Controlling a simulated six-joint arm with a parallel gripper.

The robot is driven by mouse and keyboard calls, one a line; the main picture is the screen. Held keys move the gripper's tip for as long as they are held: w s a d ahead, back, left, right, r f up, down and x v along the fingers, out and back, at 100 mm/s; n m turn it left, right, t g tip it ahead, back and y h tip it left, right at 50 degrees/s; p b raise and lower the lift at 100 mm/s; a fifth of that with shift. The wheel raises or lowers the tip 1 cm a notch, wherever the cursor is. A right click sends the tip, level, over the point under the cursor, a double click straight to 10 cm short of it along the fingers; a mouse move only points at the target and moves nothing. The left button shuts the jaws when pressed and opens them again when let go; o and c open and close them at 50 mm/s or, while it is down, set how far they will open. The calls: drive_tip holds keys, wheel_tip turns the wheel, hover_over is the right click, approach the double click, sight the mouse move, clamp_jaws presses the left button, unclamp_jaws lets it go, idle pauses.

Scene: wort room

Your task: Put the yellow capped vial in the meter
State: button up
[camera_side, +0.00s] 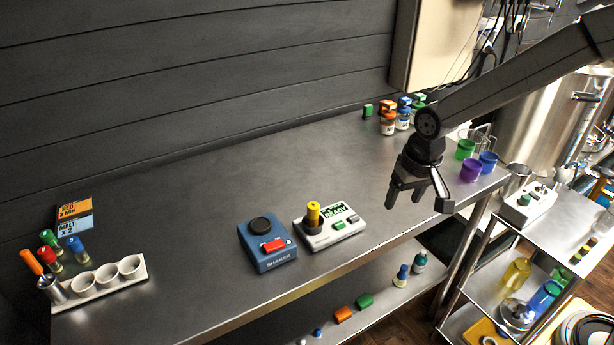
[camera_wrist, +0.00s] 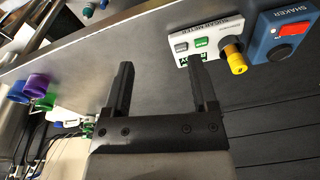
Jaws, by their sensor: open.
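The yellow capped vial (camera_side: 313,213) stands upright in the white meter (camera_side: 331,228), at the left part of its top. In the wrist view the yellow vial (camera_wrist: 235,60) rises from the meter (camera_wrist: 207,36) near the shaker. My gripper (camera_side: 416,197) is open and empty, above the table to the right of the meter. In the wrist view my gripper's fingers (camera_wrist: 159,78) are apart with nothing between them; one finger overlaps the meter's display. The vial's lower part is hidden inside the meter.
The blue shaker (camera_side: 267,244) with a red button stands left of the meter. A white cup rack (camera_side: 97,284) and capped vials are at far left. Bottles (camera_side: 388,124) and coloured cups (camera_side: 471,170) stand at the back right. The table (camera_side: 210,225) is otherwise mostly clear.

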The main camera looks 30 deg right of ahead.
drive_tip(key=s+d+f+n, duration=0.1)
drive_tip(key=s, duration=0.4)
drive_tip(key=s+d+f+n, duration=0.1)
drive_tip(key=s+d, duration=0.1)
drive_tip(key=s, duration=0.3)
drive_tip(key=shift+s+d+f+t, duration=0.2)
drive_tip(key=shift+d+f+t, duration=0.1)
drive_tip(key=shift+t, duration=0.1)
